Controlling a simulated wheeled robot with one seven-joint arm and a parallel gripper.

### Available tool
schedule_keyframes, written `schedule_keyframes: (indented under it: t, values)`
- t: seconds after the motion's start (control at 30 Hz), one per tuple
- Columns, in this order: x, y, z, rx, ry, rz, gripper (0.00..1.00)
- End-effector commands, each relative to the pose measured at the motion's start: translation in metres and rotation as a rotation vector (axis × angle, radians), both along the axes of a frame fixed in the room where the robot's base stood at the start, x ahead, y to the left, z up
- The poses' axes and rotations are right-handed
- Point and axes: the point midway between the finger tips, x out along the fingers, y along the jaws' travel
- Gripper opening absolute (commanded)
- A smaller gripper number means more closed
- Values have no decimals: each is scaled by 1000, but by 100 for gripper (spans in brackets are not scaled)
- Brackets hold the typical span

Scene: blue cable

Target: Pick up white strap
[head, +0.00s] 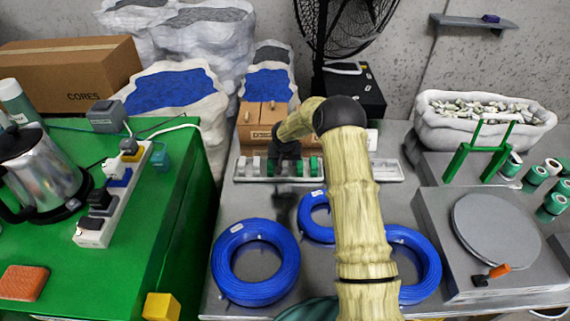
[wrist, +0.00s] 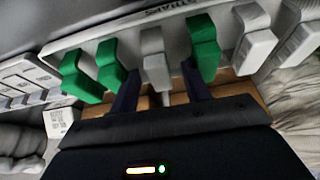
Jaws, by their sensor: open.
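A light rack (head: 350,178) lettered STRAPS holds a row of green and white straps; it also shows in the wrist view (wrist: 120,29). In the wrist view a white strap (wrist: 155,58) hangs between the two dark fingers of my gripper (wrist: 160,92). The jaws are open, one finger on each side of this strap; contact cannot be told. A green strap (wrist: 202,48) is right beside the right finger, and another green strap (wrist: 110,62) is by the left finger. Two more white straps (wrist: 252,38) (wrist: 294,38) are further right. In the head view my gripper (head: 286,168) hides the middle of the rack.
Cardboard boxes (head: 265,115) stand close behind the rack. Blue cable coils (head: 255,262) lie in front of it on the grey table. A turntable device (head: 500,235) is at the right. A green table (head: 130,255) with a kettle (head: 40,170) and power strip (head: 120,195) is at the left.

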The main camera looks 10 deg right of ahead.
Motion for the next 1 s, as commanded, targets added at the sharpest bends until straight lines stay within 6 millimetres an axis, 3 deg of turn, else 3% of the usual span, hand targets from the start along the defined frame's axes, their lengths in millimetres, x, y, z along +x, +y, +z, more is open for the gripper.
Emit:
schedule_keyframes:
  t: [0.47, 0.73, 1.0]
  values:
    - [0, 0, 0, 0, 0, 0, 47]
    - [0, 0, 1, 0, 0, 0, 1]
    - [0, 0, 2, 0, -1, 0, 1]
